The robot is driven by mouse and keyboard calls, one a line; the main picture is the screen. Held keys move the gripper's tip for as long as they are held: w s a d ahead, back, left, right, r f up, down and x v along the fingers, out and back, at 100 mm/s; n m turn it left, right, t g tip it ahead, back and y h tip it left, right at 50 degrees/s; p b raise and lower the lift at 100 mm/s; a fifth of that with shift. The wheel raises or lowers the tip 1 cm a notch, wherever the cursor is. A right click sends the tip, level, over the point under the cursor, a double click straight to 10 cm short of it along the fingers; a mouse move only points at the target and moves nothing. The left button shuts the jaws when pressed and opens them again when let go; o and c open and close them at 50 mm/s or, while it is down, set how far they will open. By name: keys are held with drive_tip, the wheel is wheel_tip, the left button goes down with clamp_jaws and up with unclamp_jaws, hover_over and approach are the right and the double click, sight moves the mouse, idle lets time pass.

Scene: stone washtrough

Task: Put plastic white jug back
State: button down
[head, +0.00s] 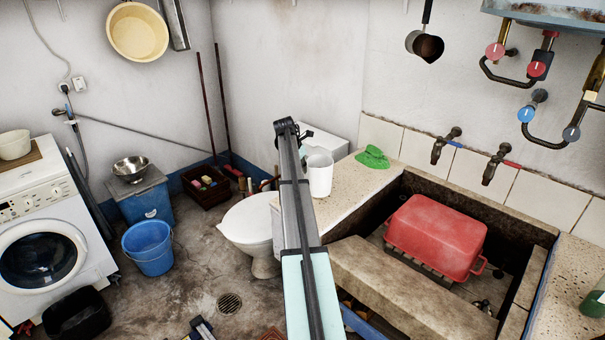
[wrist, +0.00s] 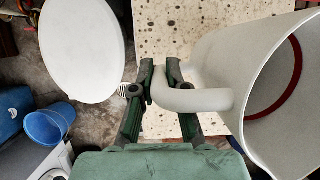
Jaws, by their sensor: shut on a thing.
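The white plastic jug (head: 319,174) is upright at the left end of the speckled stone ledge (head: 352,186) beside the trough. In the wrist view the jug (wrist: 215,65) fills the right side, its open mouth facing the camera and a red ring showing inside. My gripper (wrist: 160,75) is shut on the jug's handle (wrist: 195,100), with the fingertips at the handle's upper end. In the head view my arm mostly hides the gripper. I cannot tell whether the jug's base touches the ledge.
A green cloth (head: 372,157) lies on the ledge right of the jug. A red tub (head: 436,237) sits upturned in the stone trough (head: 400,285). A toilet (head: 247,222) stands left of my arm. Taps (head: 445,145) project from the wall behind. A blue bucket (head: 148,248) stands on the floor.

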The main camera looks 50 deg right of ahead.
drive_tip(key=shift+f, duration=1.55)
drive_tip(key=shift+f, duration=0.1)
drive_tip(key=c, duration=1.2)
unclamp_jaws()
drive_tip(key=b+v, duration=0.1)
drive_tip(key=v, duration=1.1)
drive_tip(key=shift+b, duration=0.3)
drive_tip(key=shift+d, duration=0.1)
